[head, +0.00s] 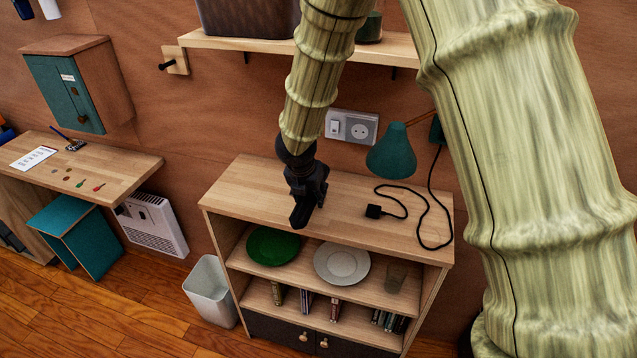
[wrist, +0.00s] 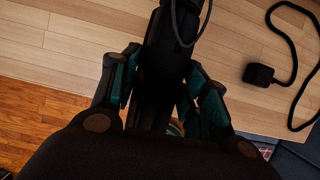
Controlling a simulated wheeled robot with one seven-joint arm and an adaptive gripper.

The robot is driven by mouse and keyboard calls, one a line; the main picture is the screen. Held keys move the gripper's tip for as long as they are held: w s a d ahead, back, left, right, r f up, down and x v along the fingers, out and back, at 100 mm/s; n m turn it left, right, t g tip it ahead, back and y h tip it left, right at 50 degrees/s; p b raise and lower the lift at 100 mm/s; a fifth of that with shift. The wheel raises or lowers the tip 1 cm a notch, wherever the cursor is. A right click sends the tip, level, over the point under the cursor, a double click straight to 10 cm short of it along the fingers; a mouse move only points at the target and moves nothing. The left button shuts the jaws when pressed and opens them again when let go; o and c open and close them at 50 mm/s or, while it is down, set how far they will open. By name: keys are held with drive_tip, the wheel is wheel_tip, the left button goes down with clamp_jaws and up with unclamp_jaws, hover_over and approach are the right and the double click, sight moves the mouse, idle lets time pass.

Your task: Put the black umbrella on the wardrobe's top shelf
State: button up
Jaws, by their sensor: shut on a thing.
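My gripper (head: 307,190) is over the front part of the wooden shelf unit's top in the head view. In the wrist view my gripper (wrist: 162,72) is shut on a dark, elongated thing, the black umbrella (wrist: 165,95), with a finger on each side of it. A thin dark loop shows at its far end. In the head view the umbrella is hard to tell from the dark gripper. Whether it touches the wood below is unclear. No wardrobe can be made out in either view.
A bin (head: 211,290) stands left. A wall shelf (head: 225,41) hangs above.

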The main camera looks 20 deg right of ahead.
drive_tip(key=w+d+p, duration=0.1)
drive_tip(key=w, duration=0.1)
drive_tip(key=w+d, duration=0.1)
drive_tip(key=w, duration=0.1)
drive_tip(key=w+d+p, duration=0.1)
drive_tip(key=w+d, duration=0.1)
drive_tip(key=shift+f+p, duration=0.2)
drive_tip(key=shift+p, duration=0.1)
drive_tip(key=shift+w+f+p, duration=0.1)
drive_tip(key=shift+f+p, duration=0.45)
drive_tip(key=shift+f, duration=1.25)
drive_tip(key=shift+f, duration=0.1)
drive_tip(key=o, duration=1.3)
drive_tip(key=shift+o, duration=0.2)
